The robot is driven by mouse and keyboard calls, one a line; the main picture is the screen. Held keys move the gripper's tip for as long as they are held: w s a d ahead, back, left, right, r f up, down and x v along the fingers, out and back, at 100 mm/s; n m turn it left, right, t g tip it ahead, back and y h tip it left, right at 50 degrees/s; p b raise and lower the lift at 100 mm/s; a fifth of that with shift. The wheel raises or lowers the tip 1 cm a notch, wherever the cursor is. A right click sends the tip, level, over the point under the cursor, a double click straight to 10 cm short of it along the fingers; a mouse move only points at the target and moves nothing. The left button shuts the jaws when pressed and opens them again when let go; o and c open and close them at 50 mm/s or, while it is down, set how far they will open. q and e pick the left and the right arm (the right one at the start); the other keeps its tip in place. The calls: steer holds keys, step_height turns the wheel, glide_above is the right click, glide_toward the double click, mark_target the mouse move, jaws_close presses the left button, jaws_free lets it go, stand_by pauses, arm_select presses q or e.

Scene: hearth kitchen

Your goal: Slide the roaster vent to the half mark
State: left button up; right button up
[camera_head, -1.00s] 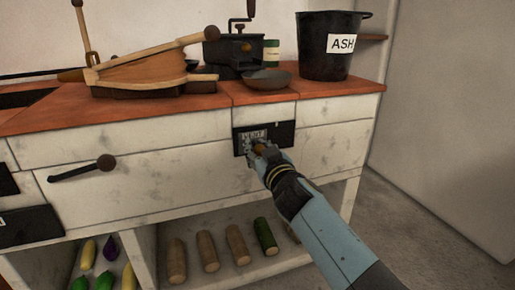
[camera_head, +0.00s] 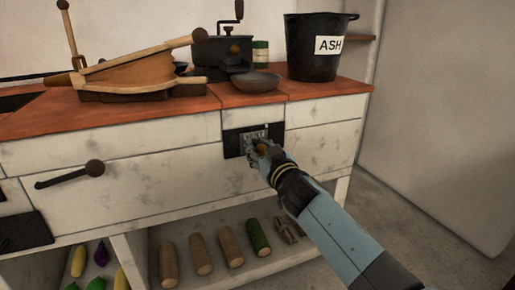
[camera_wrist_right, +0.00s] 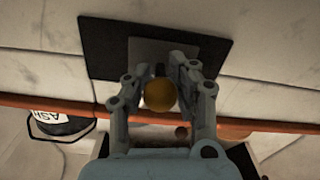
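The roaster vent is a black plate (camera_head: 230,146) on the pale cabinet front, below the counter edge. A grey slider marked VENT (camera_head: 254,134) sits on it, with a round brass knob (camera_wrist_right: 160,95). In the head view the slider is around the middle of the plate, with black showing on both sides. My right gripper (camera_head: 262,149) is at the knob. In the wrist view its fingers (camera_wrist_right: 167,80) close in around the knob from both sides and cover part of the slider. My left gripper is not in view.
A dark bowl (camera_head: 255,82), a black grinder (camera_head: 222,55), wooden bellows (camera_head: 140,75) and an ASH bucket (camera_head: 312,62) stand on the counter (camera_head: 110,112). A drawer handle (camera_head: 70,175) sticks out at left. Logs (camera_head: 201,255) lie on the shelf below.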

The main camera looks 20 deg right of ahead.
steer(key=o, duration=0.5)
steer(key=s, duration=1.2)
steer(key=shift+d, duration=0.2)
